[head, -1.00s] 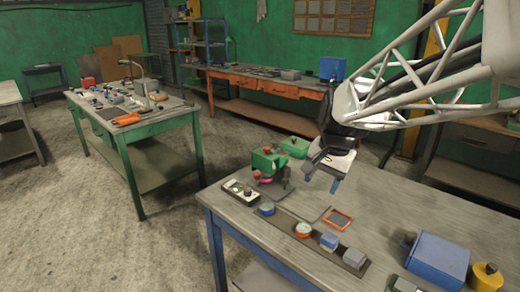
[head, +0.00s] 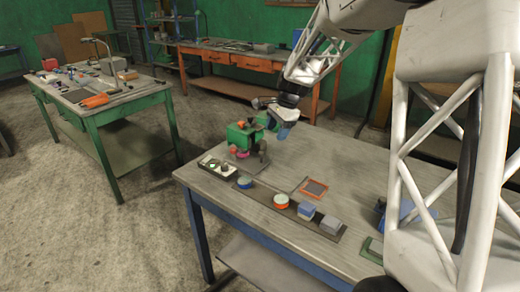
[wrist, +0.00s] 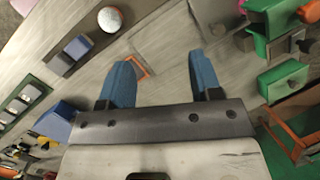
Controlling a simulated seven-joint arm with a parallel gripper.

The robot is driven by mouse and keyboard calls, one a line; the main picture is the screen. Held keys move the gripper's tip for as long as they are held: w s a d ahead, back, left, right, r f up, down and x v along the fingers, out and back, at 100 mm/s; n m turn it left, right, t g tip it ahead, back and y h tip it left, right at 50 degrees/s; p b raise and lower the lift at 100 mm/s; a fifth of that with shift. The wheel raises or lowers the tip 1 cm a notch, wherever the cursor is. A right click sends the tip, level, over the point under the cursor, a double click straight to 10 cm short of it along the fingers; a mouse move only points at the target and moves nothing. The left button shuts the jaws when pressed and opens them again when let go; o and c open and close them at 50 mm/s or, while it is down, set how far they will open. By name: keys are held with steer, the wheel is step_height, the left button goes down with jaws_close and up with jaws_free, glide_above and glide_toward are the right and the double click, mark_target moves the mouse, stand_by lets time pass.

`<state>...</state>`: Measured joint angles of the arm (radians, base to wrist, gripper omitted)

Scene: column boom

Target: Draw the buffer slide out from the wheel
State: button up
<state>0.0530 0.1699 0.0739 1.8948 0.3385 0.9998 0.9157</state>
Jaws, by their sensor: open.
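A small green machine (head: 240,136) stands on the near workbench, with a pink wheel-like part (head: 242,154) low on its front and an orange-red knob near its top. It also shows at the upper right of the wrist view (wrist: 262,18). I cannot tell which part is the buffer slide. My gripper (head: 284,131) hangs over the bench just right of the machine. In the wrist view its two blue fingers (wrist: 163,80) are spread apart with nothing between them. The machine lies to the right of the fingers, not touching them.
A green bin (wrist: 286,80) lies right of my fingers. An orange-framed pad (head: 314,188) lies on the bench. A dark strip with several coloured blocks (head: 262,191) runs along the front.

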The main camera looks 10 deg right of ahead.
mark_target(262, 153)
steer(key=w+f+m, duration=0.2)
steer(key=w+f, duration=0.3)
steer(key=w, duration=0.2)
steer(key=w+f+m+y, duration=0.1)
steer(key=w+f+m, duration=0.1)
steer(key=w+f, duration=0.3)
steer(key=w, duration=0.3)
steer(key=shift+d+f+m+g, duration=0.25)
steer(key=shift+f+m+g, duration=0.05)
steer(key=shift+f+m, duration=0.1)
steer(key=shift+x, duration=3.95)
steer(key=shift+a+r, duration=0.1)
steer(key=shift+c, duration=0.4)
jaws_close()
